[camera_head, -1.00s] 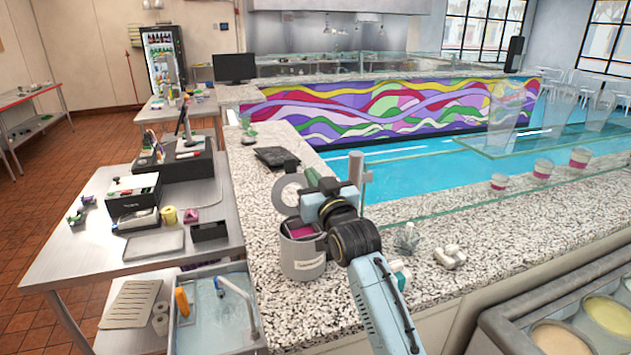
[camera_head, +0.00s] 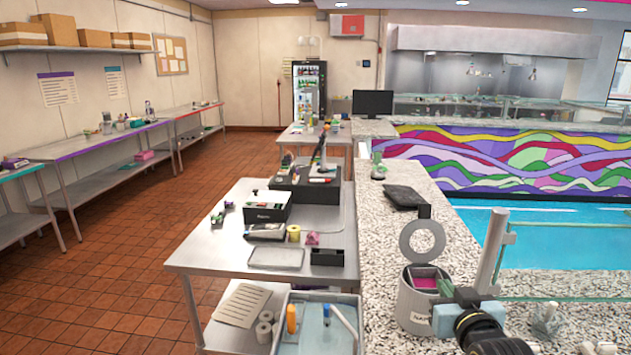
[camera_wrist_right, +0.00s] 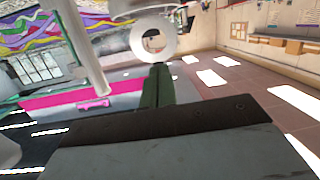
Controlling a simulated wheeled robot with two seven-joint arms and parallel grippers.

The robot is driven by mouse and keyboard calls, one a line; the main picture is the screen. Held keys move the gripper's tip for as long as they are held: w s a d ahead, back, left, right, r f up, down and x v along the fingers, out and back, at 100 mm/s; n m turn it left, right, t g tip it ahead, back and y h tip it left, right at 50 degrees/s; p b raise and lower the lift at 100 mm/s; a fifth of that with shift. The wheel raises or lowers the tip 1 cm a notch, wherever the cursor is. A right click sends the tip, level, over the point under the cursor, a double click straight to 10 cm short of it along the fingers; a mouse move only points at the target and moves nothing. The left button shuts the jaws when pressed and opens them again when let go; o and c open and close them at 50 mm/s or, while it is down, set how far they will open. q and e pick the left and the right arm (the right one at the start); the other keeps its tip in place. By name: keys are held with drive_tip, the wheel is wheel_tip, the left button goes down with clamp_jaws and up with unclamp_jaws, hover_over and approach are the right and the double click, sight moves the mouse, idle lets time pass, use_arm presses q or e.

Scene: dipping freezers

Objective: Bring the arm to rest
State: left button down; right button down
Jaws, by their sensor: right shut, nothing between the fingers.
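My right arm comes in at the bottom right of the head view. Its gripper (camera_head: 442,289) is low over the granite counter, in front of the right side of a grey canister (camera_head: 416,311). In the right wrist view the green fingers (camera_wrist_right: 158,86) are together with nothing between them. Something magenta shows inside. The lid also shows beyond the fingertips in the wrist view (camera_wrist_right: 136,42). I cannot tell whether the fingers touch the canister. My left gripper is not in view.
The granite counter (camera_head: 378,262) carries a dark pad (camera_head: 404,197) farther back. A post (camera_head: 489,250) and glass panel stand close to the right of my gripper. A steel table (camera_head: 212,253) with boxes stands left. The tiled floor (camera_head: 120,262) is clear.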

drive_tip(key=s+a+f+n+g, duration=0.1)
drive_tip(key=s+a+f+g, duration=0.15)
drive_tip(key=s+f, duration=0.45)
drive_tip(key=s+a+f+g, duration=0.1)
drive_tip(key=s+f+g, duration=0.3)
drive_tip(key=s+f, duration=0.3)
drive_tip(key=s+a+f+n+g+y, duration=0.1)
drive_tip(key=s+f+g, duration=0.15)
drive_tip(key=s, duration=0.75)
drive_tip(key=s+a+f+g, duration=0.1)
drive_tip(key=s+g, duration=0.3)
drive_tip(key=s, duration=0.5)
wheel_tip(320, 180, down, 31)
drive_tip(key=s+b, duration=0.1)
drive_tip(key=b, duration=0.6)
drive_tip(key=s+d+f+g+b, duration=0.1)
drive_tip(key=s+f+b, duration=0.2)
drive_tip(key=s+f, duration=0.5)
drive_tip(key=s+d+f+g+b, duration=0.1)
drive_tip(key=s+f+b, duration=0.3)
drive_tip(key=s+f, duration=0.5)
wheel_tip(320, 180, down, 6)
drive_tip(key=shift+d+f+n, duration=0.2)
drive_tip(key=shift+d+n, duration=0.1)
drive_tip(key=shift+d, duration=0.35)
drive_tip(key=shift+s, duration=0.15)
